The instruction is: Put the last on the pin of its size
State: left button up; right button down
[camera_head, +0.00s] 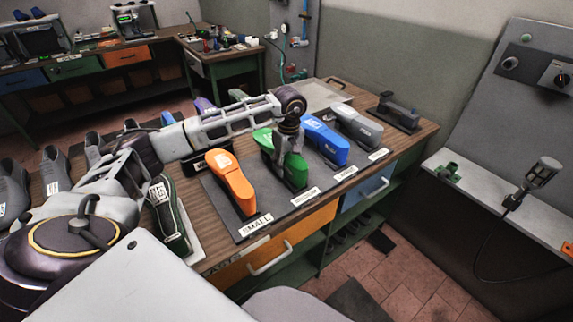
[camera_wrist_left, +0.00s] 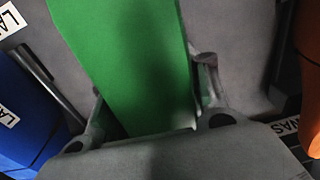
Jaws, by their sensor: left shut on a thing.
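My left gripper (camera_head: 289,150) reaches in from the left and is shut on a green last (camera_head: 293,172). The green last stands at the second place on the dark mat (camera_head: 228,220), between an orange last (camera_head: 232,182) and a blue last (camera_head: 326,140). A grey last (camera_head: 358,126) stands beyond the blue one. In the left wrist view the green last (camera_wrist_left: 135,60) lies between my two fingers. Its lower end and any pin under it are hidden, so I cannot tell whether it is seated. My right gripper is not in view.
A label reading SMALL (camera_head: 256,225) is in front of the orange last; the other labels are hard to read. A dark green shoe (camera_head: 172,222) and several grey shoes stand to the left. A dark tool (camera_head: 399,112) sits at the bench's back right corner.

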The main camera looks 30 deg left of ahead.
pick_arm(q)
jog(key=shift+f, duration=0.15)
jog(key=o, duration=1.3)
jog(key=shift+o, duration=0.2)
jog(key=shift+w+d+r, duration=0.1)
jog(key=shift+r, duration=2.9)
jog(key=shift+d+r, duration=0.1)
jog(key=shift+r, duration=2.85)
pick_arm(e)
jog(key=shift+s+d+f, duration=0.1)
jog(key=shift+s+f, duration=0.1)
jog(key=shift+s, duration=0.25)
pick_arm(q)
jog(key=shift+r, duration=0.1)
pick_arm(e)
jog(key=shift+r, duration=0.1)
pick_arm(q)
notch_tip(320, 180, up, 10)
jog(key=p, duration=0.9)
jog(key=shift+f, duration=0.25)
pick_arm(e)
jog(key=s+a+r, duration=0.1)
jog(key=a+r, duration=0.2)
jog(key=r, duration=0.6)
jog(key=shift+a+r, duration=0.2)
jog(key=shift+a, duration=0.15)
